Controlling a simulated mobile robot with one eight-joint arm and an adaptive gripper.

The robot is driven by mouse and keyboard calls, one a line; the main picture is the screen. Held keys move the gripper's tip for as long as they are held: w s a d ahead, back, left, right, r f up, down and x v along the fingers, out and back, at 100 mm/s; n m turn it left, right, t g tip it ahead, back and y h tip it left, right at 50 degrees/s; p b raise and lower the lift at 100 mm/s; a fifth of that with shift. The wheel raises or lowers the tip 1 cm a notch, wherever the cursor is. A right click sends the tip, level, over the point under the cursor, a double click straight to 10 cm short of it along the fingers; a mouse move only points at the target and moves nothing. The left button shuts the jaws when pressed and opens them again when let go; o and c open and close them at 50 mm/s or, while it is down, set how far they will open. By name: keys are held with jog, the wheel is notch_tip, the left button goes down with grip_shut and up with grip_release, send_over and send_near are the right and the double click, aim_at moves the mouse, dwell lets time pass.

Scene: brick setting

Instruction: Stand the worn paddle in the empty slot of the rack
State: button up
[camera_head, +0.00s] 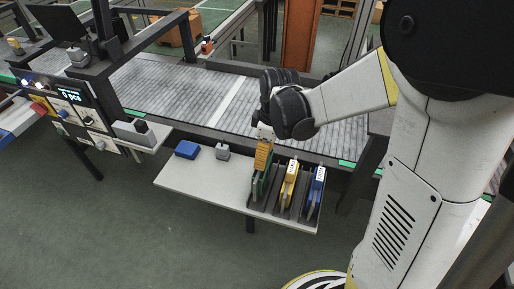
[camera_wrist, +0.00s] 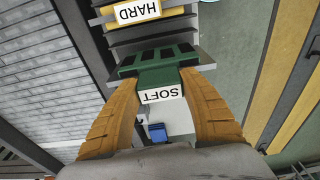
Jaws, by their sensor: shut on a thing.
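My gripper (camera_head: 262,155) is shut on a green paddle (camera_head: 257,188) at the left end of the dark rack (camera_head: 302,203). In the wrist view its two tan fingers (camera_wrist: 165,112) stand either side of the green paddle (camera_wrist: 152,76), whose white label reads SOFT. The paddle is upright at the rack's leftmost slot; whether it is fully seated cannot be told. A yellow paddle (camera_head: 289,186) labelled HARD (camera_wrist: 137,12) stands in the middle of the rack. A blue paddle (camera_head: 316,187) stands at the right end. I cannot tell which paddle is the worn one.
The rack is on a pale shelf (camera_head: 205,186) beside a roller conveyor (camera_head: 180,95). A blue box (camera_head: 187,149) and a small grey object (camera_head: 222,152) sit at the shelf's back left. The shelf's front left is clear. A control panel (camera_head: 72,100) stands farther left.

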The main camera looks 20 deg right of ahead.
jog(key=shift+w+d+f, duration=0.3)
jog(key=shift+d+f, duration=0.05)
jog(key=shift+f, duration=0.05)
jog(key=shift+f+b, duration=0.95)
jog(key=shift+f, duration=0.9)
jog(key=shift+f, duration=0.25)
jog(key=o, duration=1.4)
jog(key=shift+r, duration=0.1)
jog(key=shift+c, duration=0.2)
